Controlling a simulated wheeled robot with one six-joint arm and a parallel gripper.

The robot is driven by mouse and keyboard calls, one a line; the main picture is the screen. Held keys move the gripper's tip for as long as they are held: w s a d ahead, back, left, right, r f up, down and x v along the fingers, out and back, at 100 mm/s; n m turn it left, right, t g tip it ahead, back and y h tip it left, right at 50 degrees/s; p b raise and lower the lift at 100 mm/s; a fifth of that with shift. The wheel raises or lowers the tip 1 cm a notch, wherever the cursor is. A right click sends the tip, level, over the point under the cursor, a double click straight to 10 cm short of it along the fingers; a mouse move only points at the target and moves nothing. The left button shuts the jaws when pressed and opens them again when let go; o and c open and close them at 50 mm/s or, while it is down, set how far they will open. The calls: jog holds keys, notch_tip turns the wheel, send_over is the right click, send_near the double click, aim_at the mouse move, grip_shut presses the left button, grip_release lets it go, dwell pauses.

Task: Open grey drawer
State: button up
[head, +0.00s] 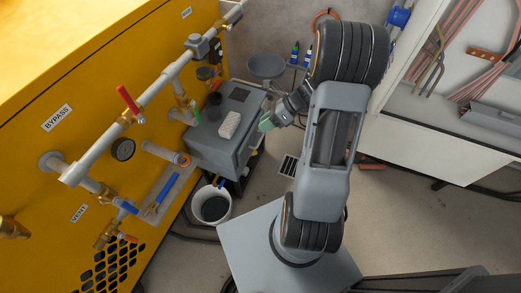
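A small grey cabinet (208,140) stands against the yellow tank, in the middle of the head view. Its top carries a white block and a dark cup. The side facing my arm is steeply foreshortened, so the grey drawer's outline and handle cannot be made out. My gripper (266,123), with a green fingertip, is beside the cabinet's right edge, near the upper part of that side. Whether it touches the cabinet cannot be told. The gap between its fingers does not show.
A white bucket (211,204) stands on the floor before the cabinet. A grey stool (267,66) is behind it. Pipes with a red-handled valve (129,100) project from the yellow tank (60,110) at left. A white bench (425,145) is at right. Floor between is mostly open.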

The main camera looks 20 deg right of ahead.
jog(key=w+d+f+m+t+y+b, duration=0.25)
jog(key=d+f+m+b, duration=0.2)
jog(key=f+m, duration=0.55)
jog(key=m+t+h+b, duration=0.2)
jog(key=m+t+b, duration=0.2)
jog(key=m+t, duration=0.4)
send_near(260, 140)
jog(key=shift+m+g, duration=0.55)
jog(key=shift+m, duration=0.05)
jog(key=b+x, duration=0.1)
jog(key=x, duration=0.5)
jog(key=b+x, duration=0.1)
jog(key=x, duration=0.3)
jog(key=shift+w+d+b, duration=0.3)
jog(key=shift+b, duration=0.05)
grip_shut()
